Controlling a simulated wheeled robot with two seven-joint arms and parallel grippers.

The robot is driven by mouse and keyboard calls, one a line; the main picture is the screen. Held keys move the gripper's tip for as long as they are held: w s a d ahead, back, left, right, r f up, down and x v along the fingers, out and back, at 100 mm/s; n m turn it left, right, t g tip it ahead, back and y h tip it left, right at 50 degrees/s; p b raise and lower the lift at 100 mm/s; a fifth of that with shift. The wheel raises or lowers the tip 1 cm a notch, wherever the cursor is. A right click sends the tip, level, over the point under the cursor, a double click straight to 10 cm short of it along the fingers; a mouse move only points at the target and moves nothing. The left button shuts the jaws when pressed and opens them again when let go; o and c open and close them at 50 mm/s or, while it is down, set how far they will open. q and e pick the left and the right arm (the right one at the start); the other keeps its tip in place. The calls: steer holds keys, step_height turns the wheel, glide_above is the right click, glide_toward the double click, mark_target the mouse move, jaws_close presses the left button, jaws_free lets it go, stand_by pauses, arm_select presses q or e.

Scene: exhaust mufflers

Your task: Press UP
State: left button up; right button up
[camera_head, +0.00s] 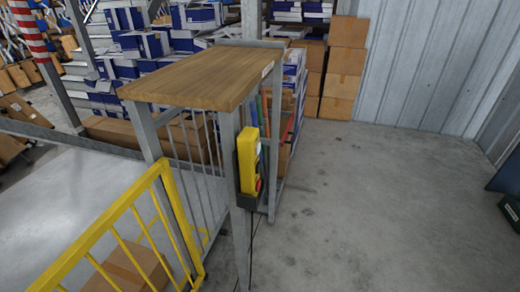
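A yellow control box (248,163) hangs upright in a dark holder on the side of a grey metal post, below a wooden top. Its narrow button face is turned to the right and seen at a steep angle. A red spot, seemingly a button, shows near its lower end. The UP button cannot be picked out at this size. Neither of my grippers is in view.
The wooden-topped metal stand (205,78) has barred sides. A yellow railing gate (125,235) adjoins it at left, with a cardboard box behind. Stacked cartons (345,65) stand at the back. The concrete floor (390,210) right of the stand is mostly clear.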

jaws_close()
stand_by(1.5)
